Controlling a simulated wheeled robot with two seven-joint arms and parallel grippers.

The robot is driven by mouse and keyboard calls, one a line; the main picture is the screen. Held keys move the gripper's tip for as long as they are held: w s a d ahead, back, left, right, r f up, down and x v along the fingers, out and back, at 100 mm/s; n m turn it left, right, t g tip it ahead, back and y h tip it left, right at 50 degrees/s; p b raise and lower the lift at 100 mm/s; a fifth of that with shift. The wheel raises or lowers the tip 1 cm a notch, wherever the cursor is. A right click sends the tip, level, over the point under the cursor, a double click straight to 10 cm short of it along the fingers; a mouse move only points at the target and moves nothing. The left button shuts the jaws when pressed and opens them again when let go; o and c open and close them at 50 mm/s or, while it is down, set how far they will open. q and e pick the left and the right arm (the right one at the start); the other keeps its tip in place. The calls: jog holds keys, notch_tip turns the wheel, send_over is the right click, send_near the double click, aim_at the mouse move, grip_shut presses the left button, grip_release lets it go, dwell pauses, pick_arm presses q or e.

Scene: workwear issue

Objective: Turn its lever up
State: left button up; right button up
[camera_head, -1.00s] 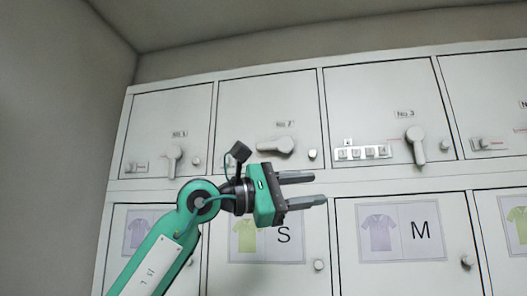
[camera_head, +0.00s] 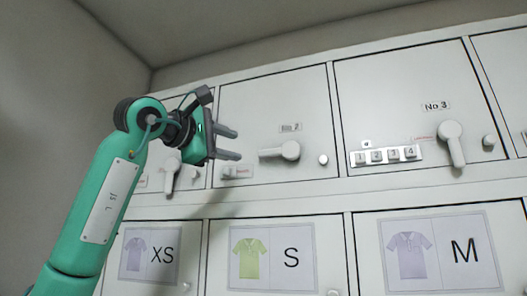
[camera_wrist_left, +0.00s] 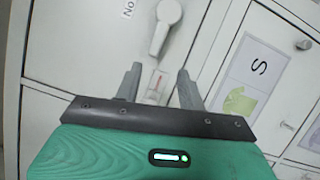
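The grey lever (camera_head: 280,151) on the No. 2 locker door (camera_head: 272,105) lies almost level, its handle pointing left from its round pivot. The same lever (camera_wrist_left: 164,27) shows at the top of the left wrist view, its handle pointing toward my fingers. My left gripper (camera_head: 230,144) is open and empty, left of the No. 2 lever and apart from it. In the left wrist view its two fingers (camera_wrist_left: 160,82) stand spread, with a small latch with a red mark (camera_wrist_left: 155,88) showing between them.
The No. 3 lever (camera_head: 454,144) hangs down, beside a strip of numbered buttons (camera_head: 386,156). The No. 1 lever (camera_head: 171,173) also hangs down. A round knob (camera_head: 323,160) sits right of the No. 2 lever. Lower doors carry shirt cards marked XS, S (camera_head: 272,257) and M.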

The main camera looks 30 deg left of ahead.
aim_at(266, 156)
pick_arm(q)
jog(key=w, duration=0.2)
jog(key=w+d+p, duration=0.1)
jog(key=w, duration=0.2)
jog(key=w+p, duration=0.1)
jog(key=w, duration=0.2)
jog(key=shift+d+r, duration=0.15)
jog(key=shift+d, duration=0.05)
jog(key=shift+w+r+p, duration=0.2)
jog(key=shift+w+p, duration=0.35)
jog(key=shift+w, duration=0.05)
jog(key=shift+r, duration=0.1)
jog(key=w, duration=0.3)
jog(key=shift+d+f, duration=0.3)
jog(key=shift+f, duration=0.1)
jog(key=shift+s+r, duration=0.1)
jog(key=shift+s, duration=0.2)
jog(key=shift+s+a+r, duration=0.1)
jog(key=shift+s, duration=0.25)
jog(key=c, duration=0.7)
grip_shut()
jog(key=shift+p, duration=0.3)
pick_arm(e)
jog(key=r, duration=0.4)
jog(key=shift+w+a+r, duration=0.1)
jog(key=shift+w+r, duration=0.1)
jog(key=shift+w, duration=0.1)
